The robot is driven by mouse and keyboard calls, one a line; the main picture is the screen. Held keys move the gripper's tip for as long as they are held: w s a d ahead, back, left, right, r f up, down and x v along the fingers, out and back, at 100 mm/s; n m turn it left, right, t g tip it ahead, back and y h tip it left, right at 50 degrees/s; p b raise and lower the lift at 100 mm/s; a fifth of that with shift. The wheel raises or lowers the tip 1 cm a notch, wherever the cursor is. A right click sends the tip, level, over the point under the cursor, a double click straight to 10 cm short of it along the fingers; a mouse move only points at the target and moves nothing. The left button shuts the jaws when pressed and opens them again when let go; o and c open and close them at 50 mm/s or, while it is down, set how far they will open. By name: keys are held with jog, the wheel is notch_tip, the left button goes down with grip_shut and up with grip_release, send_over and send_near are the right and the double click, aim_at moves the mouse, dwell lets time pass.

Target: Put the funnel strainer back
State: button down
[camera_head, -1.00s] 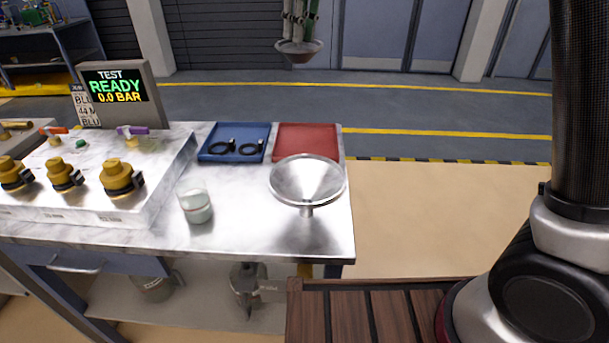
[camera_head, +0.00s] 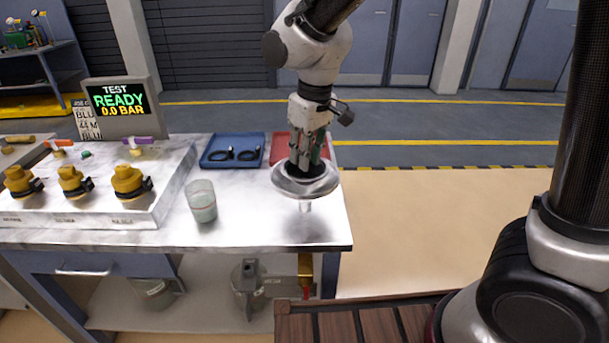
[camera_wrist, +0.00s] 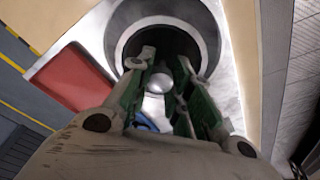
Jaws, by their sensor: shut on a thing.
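The wide metal funnel (camera_head: 283,187) is above the right front of the bench, mouth up, with its spout below. My gripper (camera_head: 304,172) points straight down into the funnel's mouth. In the wrist view my gripper (camera_wrist: 163,90) is shut on the funnel strainer (camera_wrist: 157,83), whose rounded shiny middle shows between the green-padded fingers. A dark round area surrounds it inside the funnel's bright rim (camera_wrist: 207,30). The strainer is mostly hidden in the head view, and I cannot tell whether it is fully seated.
A blue tray (camera_head: 208,158) with black rings and a red tray (camera_head: 280,150) lie behind the funnel. A glass beaker (camera_head: 203,203) stands to its left. A raised panel with yellow-brown knobs (camera_head: 130,183) and a test display (camera_head: 118,100) fill the left side.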

aim_at(311, 171)
jog(key=shift+f, duration=2.25)
jog(key=c, duration=1.3)
grip_release()
jog(key=shift+f, duration=0.1)
notch_tip(311, 171, up, 12)
jog(key=s+d, duration=0.1)
jog(key=shift+s, duration=0.2)
jog(key=d+r+m, duration=0.2)
jog(key=d+r, duration=0.1)
jog(key=d, duration=0.7)
jog(key=s+d+m+t, duration=0.1)
jog(key=s+d+m, duration=0.2)
jog(key=s+d, duration=0.4)
jog(key=s+d+m+t+h, duration=0.1)
jog(key=s+d+m, duration=0.2)
jog(key=s+d, duration=0.5)
jog(key=d, duration=0.6)
jog(key=shift+d+r+t, duration=0.15)
jog(key=shift+d+t, duration=0.2)
jog(key=shift+t, duration=0.05)
